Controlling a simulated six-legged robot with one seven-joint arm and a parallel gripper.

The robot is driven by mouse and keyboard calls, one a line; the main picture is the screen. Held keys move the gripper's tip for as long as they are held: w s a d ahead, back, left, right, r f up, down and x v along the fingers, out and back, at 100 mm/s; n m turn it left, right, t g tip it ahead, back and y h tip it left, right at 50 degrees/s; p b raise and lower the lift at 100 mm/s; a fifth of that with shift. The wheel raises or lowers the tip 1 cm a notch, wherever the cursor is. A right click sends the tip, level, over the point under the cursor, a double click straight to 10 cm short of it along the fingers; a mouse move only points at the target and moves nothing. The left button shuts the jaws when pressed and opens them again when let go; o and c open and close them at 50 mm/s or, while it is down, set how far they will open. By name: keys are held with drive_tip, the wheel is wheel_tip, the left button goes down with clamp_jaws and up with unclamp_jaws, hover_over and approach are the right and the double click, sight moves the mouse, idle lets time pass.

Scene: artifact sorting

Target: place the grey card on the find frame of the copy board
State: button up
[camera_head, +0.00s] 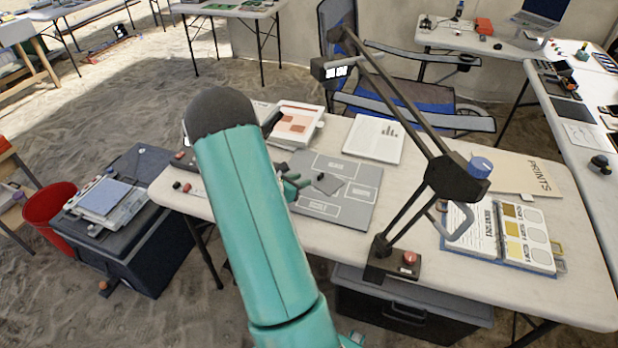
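The copy board (366,178) is a flat grey board with white-outlined, labelled frames, lying on the white table. Its labels are too small to read, so I cannot tell which is the find frame. A darker grey tilted square that looks like the grey card (331,187) lies on or just above the board's middle; contact is unclear. A small dark object (320,176) is at its upper left edge. My gripper (299,184) is over the board's left part, just left of the card. My teal arm hides most of it and the board's left edge. Its finger opening is unclear.
A black lamp-like stand (395,225) with a jointed arm rises right of the board. A chart sheet (374,138) and a tray (296,122) lie behind it. An open binder (500,235) and a PRINTS folder (515,173) lie right. Bare tabletop (450,275) shows at front right.

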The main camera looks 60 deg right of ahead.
drive_tip(key=shift+w+a+r, duration=0.1)
drive_tip(key=shift+a+r, duration=0.15)
drive_tip(key=shift+a, duration=0.25)
drive_tip(key=shift+w+a+r, duration=0.1)
drive_tip(key=shift+a+r, duration=0.05)
drive_tip(key=shift+r, duration=0.15)
drive_tip(key=w+a+r+m+t+y, duration=0.15)
drive_tip(key=a+r+m+y, duration=0.25)
drive_tip(key=a+r+m, duration=0.95)
drive_tip(key=s+a+r+t+y, duration=0.2)
drive_tip(key=a+r+y, duration=0.1)
drive_tip(key=a, duration=0.8)
drive_tip(key=s+a+r+m+t+y, duration=0.1)
drive_tip(key=a+r, duration=0.5)
drive_tip(key=a, duration=0.6)
drive_tip(key=s+a+r+t+y, duration=0.3)
drive_tip(key=a+r+t+y, duration=0.1)
drive_tip(key=a, duration=0.8)
drive_tip(key=shift+r+m+y, duration=0.35)
drive_tip(key=shift+r+y, duration=0.1)
drive_tip(key=shift+y, duration=0.15)
drive_tip(key=shift+d, duration=0.15)
